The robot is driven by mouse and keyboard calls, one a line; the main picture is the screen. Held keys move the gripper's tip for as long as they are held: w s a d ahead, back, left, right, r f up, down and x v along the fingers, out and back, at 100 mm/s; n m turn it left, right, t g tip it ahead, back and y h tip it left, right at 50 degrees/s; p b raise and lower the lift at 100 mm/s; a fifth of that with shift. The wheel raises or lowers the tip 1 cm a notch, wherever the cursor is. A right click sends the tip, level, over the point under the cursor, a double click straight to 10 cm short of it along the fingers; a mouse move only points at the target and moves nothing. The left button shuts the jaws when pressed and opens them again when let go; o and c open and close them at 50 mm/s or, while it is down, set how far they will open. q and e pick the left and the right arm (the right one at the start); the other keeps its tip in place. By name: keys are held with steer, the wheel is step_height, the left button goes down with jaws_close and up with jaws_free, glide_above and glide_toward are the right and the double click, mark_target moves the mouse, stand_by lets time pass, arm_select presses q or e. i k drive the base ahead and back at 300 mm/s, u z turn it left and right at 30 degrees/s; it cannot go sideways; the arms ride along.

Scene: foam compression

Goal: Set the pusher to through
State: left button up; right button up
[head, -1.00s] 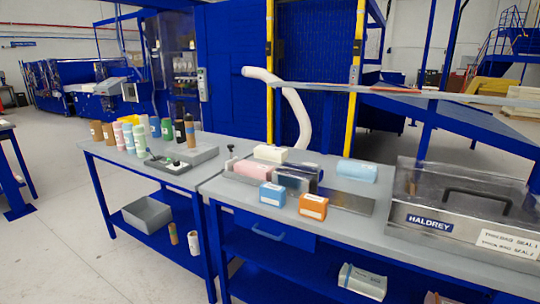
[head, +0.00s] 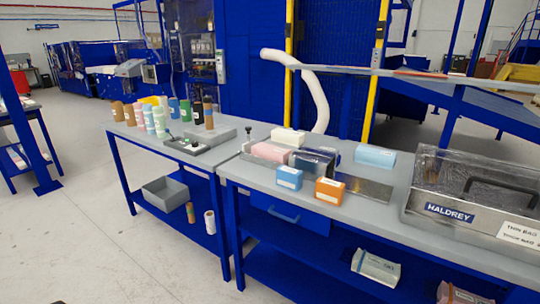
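On the right bench (head: 395,215) a low press-like fixture holds a pink foam block (head: 270,152). A clear and dark box-like part (head: 314,161) stands at its right end. A small dark-topped knob (head: 248,131) stands at its far left end. I cannot tell which part is the pusher, or its setting. A white block (head: 288,137) sits behind the pink one. A blue block (head: 289,178) and an orange block (head: 329,190) with white labels stand in front. A light blue block (head: 375,156) lies behind a flat metal plate (head: 366,187). Neither gripper is in view.
A HALDREY sealing machine (head: 470,200) fills the right bench end. The left bench (head: 140,130) carries several coloured rolls and a small fixture (head: 190,144). A grey bin (head: 168,194) is on its lower shelf. Open floor lies in front. A white hose (head: 312,90) hangs behind.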

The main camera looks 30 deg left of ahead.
mark_target(246, 147)
steer(key=u, duration=1.8)
steer(key=i, duration=0.55)
steer(key=u, duration=0.5)
steer(key=i, duration=1)
steer(key=z, duration=0.45)
